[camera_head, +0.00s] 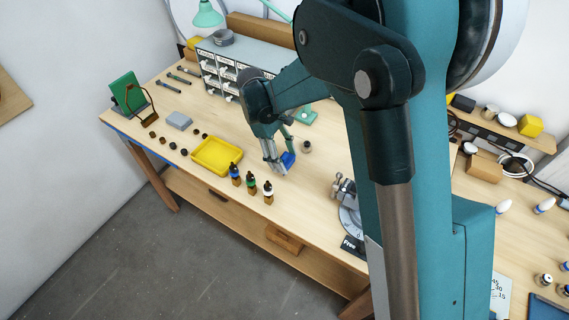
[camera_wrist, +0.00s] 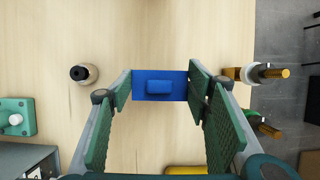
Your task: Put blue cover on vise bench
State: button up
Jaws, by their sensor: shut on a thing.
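The blue cover (camera_head: 288,159) is a small flat block with a raised middle. In the wrist view the blue cover (camera_wrist: 158,86) sits between the fingertips of my gripper (camera_wrist: 160,90), which is shut on it. In the head view my gripper (camera_head: 279,165) points down over the middle of the bench (camera_head: 321,142). I cannot tell how far the cover is above the wood. The grey metal vise (camera_head: 345,190), on a round base, stands to the right near the front edge. My arm partly hides it. The vise is not in the wrist view.
Several small bottles (camera_head: 251,184) stand just left of my gripper near the front edge, beside a yellow tray (camera_head: 216,155). A small round-topped bottle (camera_head: 306,147) stands to its right. A grey drawer cabinet (camera_head: 235,62) is at the back. Bare wood lies between gripper and vise.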

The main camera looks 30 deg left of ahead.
aim_at(285, 164)
jog(key=shift+f, duration=0.1)
jog(key=shift+f, duration=1.75)
jog(key=shift+f, duration=0.25)
jog(key=o, duration=0.9)
jog(key=shift+r, duration=0.1)
jog(key=shift+r, duration=0.1)
jog(key=shift+r, duration=0.1)
jog(key=v, duration=1.2)
